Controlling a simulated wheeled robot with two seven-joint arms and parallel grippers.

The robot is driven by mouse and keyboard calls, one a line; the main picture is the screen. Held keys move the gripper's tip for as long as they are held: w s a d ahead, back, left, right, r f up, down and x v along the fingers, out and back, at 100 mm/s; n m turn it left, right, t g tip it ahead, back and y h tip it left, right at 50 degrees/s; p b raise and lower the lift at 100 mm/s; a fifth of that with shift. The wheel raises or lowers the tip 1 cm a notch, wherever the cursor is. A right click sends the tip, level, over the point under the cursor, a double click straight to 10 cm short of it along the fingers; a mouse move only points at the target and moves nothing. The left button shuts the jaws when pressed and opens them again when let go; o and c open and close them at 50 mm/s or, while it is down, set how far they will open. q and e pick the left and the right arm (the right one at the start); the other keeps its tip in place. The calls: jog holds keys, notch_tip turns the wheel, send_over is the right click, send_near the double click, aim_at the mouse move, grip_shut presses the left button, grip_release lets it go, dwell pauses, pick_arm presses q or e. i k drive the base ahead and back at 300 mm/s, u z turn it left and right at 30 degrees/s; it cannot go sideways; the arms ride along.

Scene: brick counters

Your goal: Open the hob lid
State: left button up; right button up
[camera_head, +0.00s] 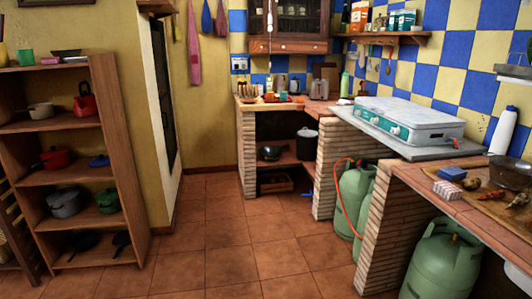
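The hob (405,127) stands on a grey slab on the brick counter at right. It is a pale metal box with a green front strip and several white knobs. Its lid (408,109) is flat and lies shut over the top. Neither of my grippers is in this view, so their state and place do not show.
Green gas cylinders (441,265) stand under the counters, with an orange hose (340,195) rising from one. A wooden shelf (98,60) with pots stands at left. A white bottle (502,132) stands right of the hob. The tiled floor (228,240) in the middle is clear.

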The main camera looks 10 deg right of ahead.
aim_at(417, 116)
jog(key=z, duration=0.3)
jog(key=i, duration=2.35)
jog(key=z, duration=0.25)
